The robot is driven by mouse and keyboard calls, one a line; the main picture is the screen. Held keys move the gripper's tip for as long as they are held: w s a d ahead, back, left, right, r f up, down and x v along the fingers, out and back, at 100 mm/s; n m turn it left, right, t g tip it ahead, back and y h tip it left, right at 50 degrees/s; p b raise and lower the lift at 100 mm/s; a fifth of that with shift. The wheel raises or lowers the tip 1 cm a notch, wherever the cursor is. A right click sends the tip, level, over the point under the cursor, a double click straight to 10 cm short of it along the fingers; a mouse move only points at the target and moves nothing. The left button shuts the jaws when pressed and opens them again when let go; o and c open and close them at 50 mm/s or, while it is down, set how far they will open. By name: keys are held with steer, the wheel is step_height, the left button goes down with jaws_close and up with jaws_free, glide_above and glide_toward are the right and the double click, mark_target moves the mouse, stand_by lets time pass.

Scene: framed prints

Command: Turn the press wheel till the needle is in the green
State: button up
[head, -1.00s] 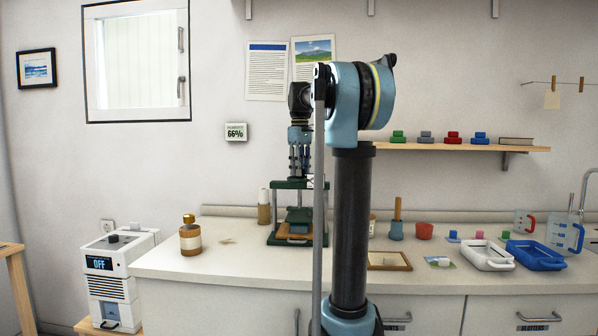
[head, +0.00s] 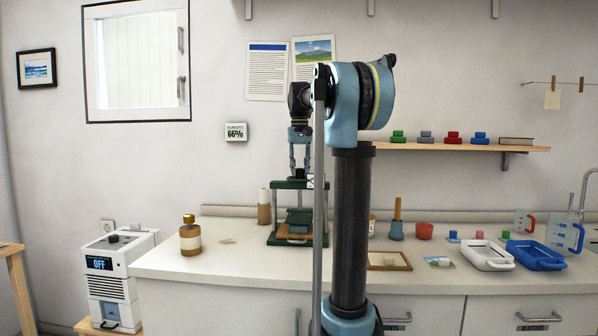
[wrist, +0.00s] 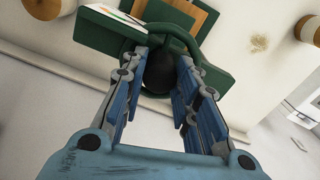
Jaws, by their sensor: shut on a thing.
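The green press (head: 283,238) stands on the counter near the back wall, partly behind my arm in the head view. My gripper (head: 301,174) points down over its top. In the wrist view, the dark green press wheel (wrist: 190,42) shows as a curved rim below the gripper. My gripper (wrist: 160,75) is shut on the wheel, a finger on each side of its dark middle. A white gauge face (wrist: 118,17) with coloured marks shows at the press's top edge, seen at a steep slant. I cannot read its needle.
A brown bottle (head: 190,236) stands left of the press, and a tan-and-white bottle (head: 264,207) close behind it. A wooden frame (head: 389,261), a white tray (head: 487,255) and a blue tray (head: 536,255) lie to the right. The counter front left of the press is mostly clear.

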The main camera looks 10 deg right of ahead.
steer(key=shift+w, duration=0.15)
stand_by(0.4)
steer(key=o, duration=1.1)
steer(key=shift+r, duration=0.1)
step_height(320, 180, up, 12)
steer(key=shift+f, duration=0.15)
